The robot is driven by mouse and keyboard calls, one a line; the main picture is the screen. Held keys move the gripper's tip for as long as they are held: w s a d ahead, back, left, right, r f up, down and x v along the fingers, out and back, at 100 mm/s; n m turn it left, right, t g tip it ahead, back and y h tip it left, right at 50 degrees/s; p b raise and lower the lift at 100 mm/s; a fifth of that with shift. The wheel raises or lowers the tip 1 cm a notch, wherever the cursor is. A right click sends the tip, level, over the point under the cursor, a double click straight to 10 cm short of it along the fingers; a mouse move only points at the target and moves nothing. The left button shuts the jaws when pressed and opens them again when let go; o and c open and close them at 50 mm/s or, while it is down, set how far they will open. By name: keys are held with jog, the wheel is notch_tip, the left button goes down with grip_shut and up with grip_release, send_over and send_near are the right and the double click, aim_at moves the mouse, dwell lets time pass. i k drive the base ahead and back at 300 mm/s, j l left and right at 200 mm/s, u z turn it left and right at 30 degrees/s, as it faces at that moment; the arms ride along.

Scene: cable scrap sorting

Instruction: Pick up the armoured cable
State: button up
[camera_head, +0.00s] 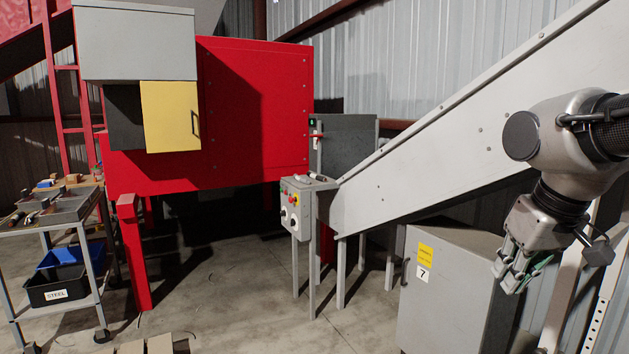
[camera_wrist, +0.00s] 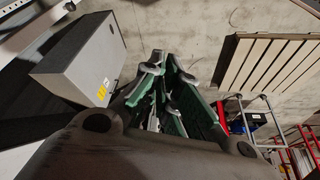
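I cannot pick out the armoured cable for certain in either view. Several small pieces, too small to tell apart, lie on the top tray of the grey trolley (camera_head: 88,207) at the left of the head view. My gripper (camera_head: 508,278) hangs at the right of the head view, in front of the sloping conveyor and far from the trolley. Its green-padded fingers also show in the wrist view (camera_wrist: 168,72). They look apart, with nothing seen between them, and point over bare floor.
A black bin marked STEEL (camera_head: 60,288) and a blue bin (camera_head: 70,254) stand on the trolley's lower shelf. A red machine (camera_head: 255,110), a control box (camera_head: 297,205) and a grey cabinet (camera_head: 450,290) stand around. A slatted pallet (camera_wrist: 268,65) lies on the floor. Open floor lies centrally.

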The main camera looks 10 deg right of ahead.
aim_at(316, 177)
jog(key=i+u, duration=0.1)
jog(key=i, duration=0.6)
jog(key=i+j, duration=0.1)
jog(key=i, duration=0.6)
jog(key=i+u, duration=0.15)
jog(key=i, duration=0.55)
jog(key=i+l, duration=0.1)
jog(key=i, duration=0.55)
jog(key=i+u, duration=0.15)
jog(key=i, duration=0.55)
jog(key=i+l, duration=0.2)
jog(key=i, duration=0.5)
jog(key=j+u, duration=0.05)
